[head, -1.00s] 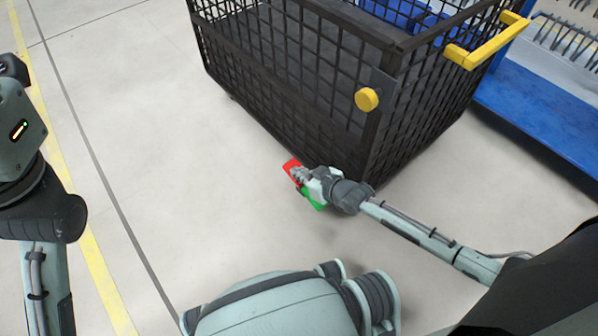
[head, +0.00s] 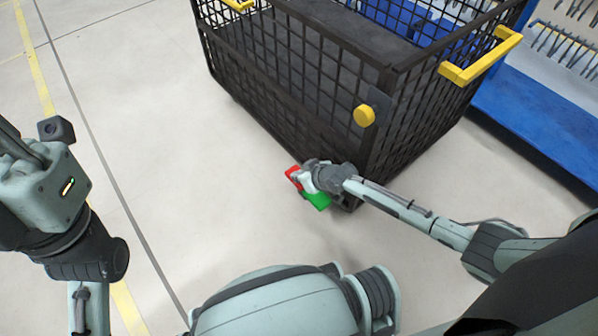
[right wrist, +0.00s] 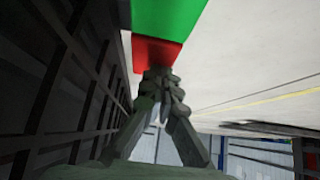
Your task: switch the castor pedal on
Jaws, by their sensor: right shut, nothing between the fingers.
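The castor pedal has a red part (head: 292,174) and a green part (head: 317,201), low at the near bottom corner of the black mesh cart (head: 300,75). In the right wrist view, the green part (right wrist: 170,18) is at the top, with the red part (right wrist: 155,54) just below it. My right gripper (head: 303,180) is at the pedal and hides some of it. Its closed fingertips (right wrist: 160,78) are at the red part's edge; I cannot tell whether they touch.
The cart has a yellow round knob (head: 364,116) on its near corner and a yellow handle (head: 482,58). A blue rack base (head: 540,115) stands to its right. Pale floor (head: 190,170) to the cart's left is clear.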

